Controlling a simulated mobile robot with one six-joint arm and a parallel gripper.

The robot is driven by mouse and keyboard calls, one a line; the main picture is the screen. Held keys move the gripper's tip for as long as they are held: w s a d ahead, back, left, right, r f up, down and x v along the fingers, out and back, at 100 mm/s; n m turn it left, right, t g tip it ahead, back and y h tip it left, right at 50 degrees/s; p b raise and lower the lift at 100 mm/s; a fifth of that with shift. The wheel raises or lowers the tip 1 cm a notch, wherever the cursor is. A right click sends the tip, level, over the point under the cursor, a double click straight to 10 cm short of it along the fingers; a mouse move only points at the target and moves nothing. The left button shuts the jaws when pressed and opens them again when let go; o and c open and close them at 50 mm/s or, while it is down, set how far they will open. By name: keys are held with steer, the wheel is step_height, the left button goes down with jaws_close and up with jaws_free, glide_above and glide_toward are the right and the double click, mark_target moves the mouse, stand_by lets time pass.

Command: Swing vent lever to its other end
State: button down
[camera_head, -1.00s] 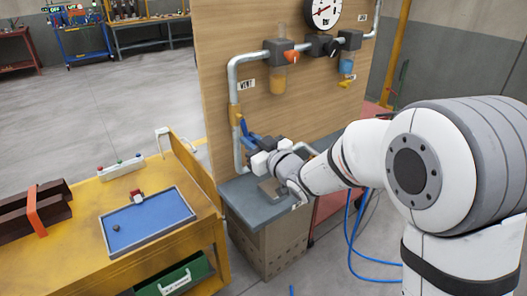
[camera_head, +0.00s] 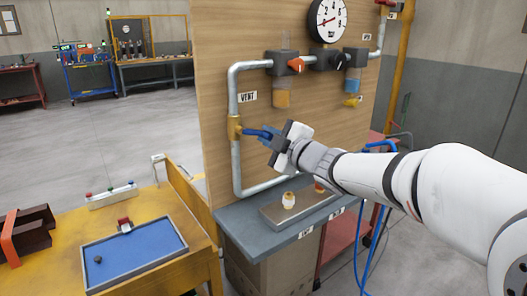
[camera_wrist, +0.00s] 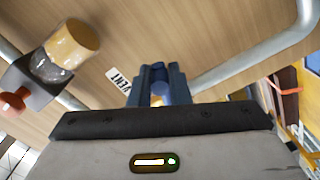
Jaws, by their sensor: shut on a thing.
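The vent lever (camera_head: 252,132) is a blue handle on a yellow valve body (camera_head: 234,127) in the grey pipe, just below the VENT label. It points to the right, out from the valve. My gripper (camera_head: 268,138) is shut on the lever's outer end. In the wrist view, my two blue fingers (camera_wrist: 158,84) stand on either side of the rounded blue lever end (camera_wrist: 159,90). The fingers hide part of the lever and most of the valve there.
A wooden panel (camera_head: 222,60) stands close behind the lever. The grey pipe (camera_head: 238,170) runs down and bends right below my gripper. A grey shelf (camera_head: 240,225) holds a metal block (camera_head: 300,207) with small items. A yellow bench (camera_head: 140,270) with a blue tray (camera_head: 135,257) stands left.

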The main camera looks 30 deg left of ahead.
steer(key=shift+w+r+n+b, duration=0.1)
steer(key=shift+r+n+b, duration=0.25)
steer(key=shift+r+n, duration=0.4)
steer(key=shift+r+n+b, duration=0.35)
steer(key=shift+r+n, duration=0.1)
steer(key=shift+n, duration=0.6)
steer(key=c, duration=1.4)
jaws_free()
steer(key=shift+o, duration=0.2)
steer(key=shift+d, duration=0.15)
steer(key=v, duration=0.7)
steer(key=shift+d, duration=0.35)
